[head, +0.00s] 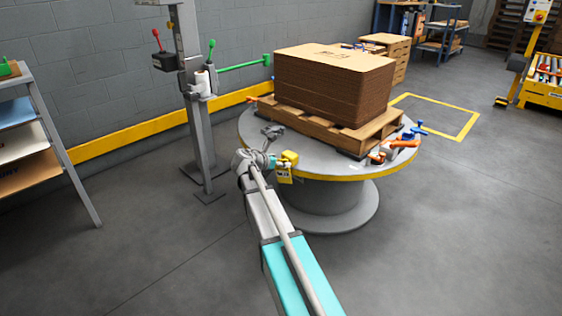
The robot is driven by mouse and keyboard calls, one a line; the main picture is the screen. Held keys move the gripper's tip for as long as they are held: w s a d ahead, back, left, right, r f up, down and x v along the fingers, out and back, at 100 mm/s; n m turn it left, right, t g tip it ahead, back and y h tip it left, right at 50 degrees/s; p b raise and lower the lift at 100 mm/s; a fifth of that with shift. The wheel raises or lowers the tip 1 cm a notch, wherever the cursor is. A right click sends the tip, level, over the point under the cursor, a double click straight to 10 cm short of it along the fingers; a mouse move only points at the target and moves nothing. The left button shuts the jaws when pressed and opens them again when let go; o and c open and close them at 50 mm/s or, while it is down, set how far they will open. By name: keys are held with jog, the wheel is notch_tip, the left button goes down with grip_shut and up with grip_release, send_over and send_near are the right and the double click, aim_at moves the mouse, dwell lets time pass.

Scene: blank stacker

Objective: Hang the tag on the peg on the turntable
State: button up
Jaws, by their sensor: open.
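The yellow tag (285,175) is at the near left edge of the turntable (253,128), just below a small yellow block (290,157). It looks upright, with small dark marks on its face. The peg cannot be made out clearly here, and I cannot tell whether the tag hangs on it. My gripper (272,131) is over the left part of the turntable, up and left of the tag and apart from it. It is open and seems empty. My wrist is close beside the tag's left side.
A wooden pallet (335,128) with a stack of brown cardboard (332,88) fills the turntable's back. Orange and blue tools (385,150) lie at its right rim. A grey post (199,130) with a green bar (245,64) stands left. A shelf (45,120) stands far left.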

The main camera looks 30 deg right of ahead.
jog(key=shift+p+v, duration=0.35)
jog(key=shift+v, duration=0.45)
jog(key=s+a, duration=0.3)
jog(key=a, duration=0.4)
notch_tip(320, 180, up, 28)
jog(key=s+n+t+h+p, duration=0.1)
jog(key=s+n+t+p, duration=0.1)
jog(key=p, duration=2.1)
jog(key=shift+s+d+t+p, duration=0.25)
jog(key=shift+t+p, duration=0.15)
jog(key=shift+t, duration=0.5)
jog(key=shift+f, duration=0.1)
